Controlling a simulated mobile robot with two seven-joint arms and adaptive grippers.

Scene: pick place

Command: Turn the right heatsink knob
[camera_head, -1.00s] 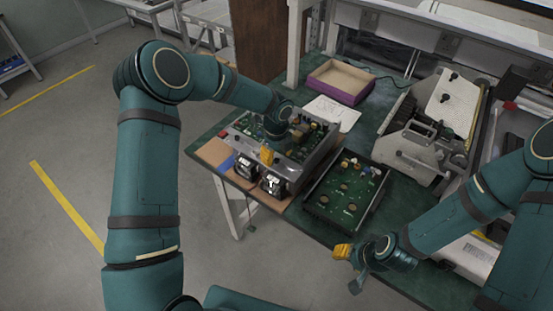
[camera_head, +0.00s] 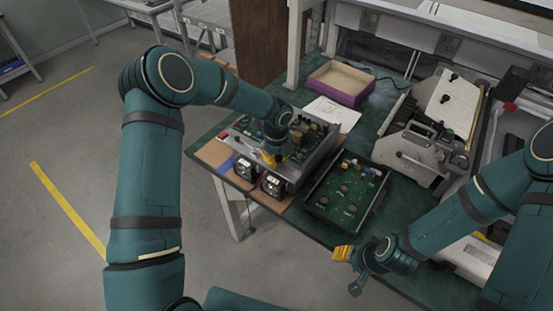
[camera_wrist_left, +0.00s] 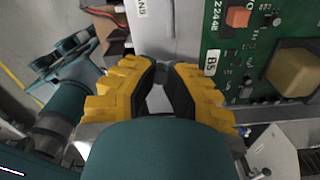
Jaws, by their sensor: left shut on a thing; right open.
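Two black-and-silver heatsinks stand side by side at the front edge of the open metal-cased unit (camera_head: 317,165). The right heatsink (camera_head: 272,185) is nearer the circuit tray, and the left heatsink (camera_head: 245,169) is beside it. My left gripper (camera_head: 272,161) is just behind and above the right heatsink. In the left wrist view its yellow fingers (camera_wrist_left: 162,78) are closed on a small dark part against the case panel (camera_wrist_left: 167,35). It is mostly hidden; I take it for the knob. My right gripper (camera_head: 349,269) is open and empty in front of the table edge.
A black tray with a green circuit board (camera_head: 346,188) lies right of the unit. A purple-sided box (camera_head: 338,90) and a paper sheet (camera_head: 332,113) are behind it. A grey machine (camera_head: 420,135) stands at the right. Open floor lies to the left.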

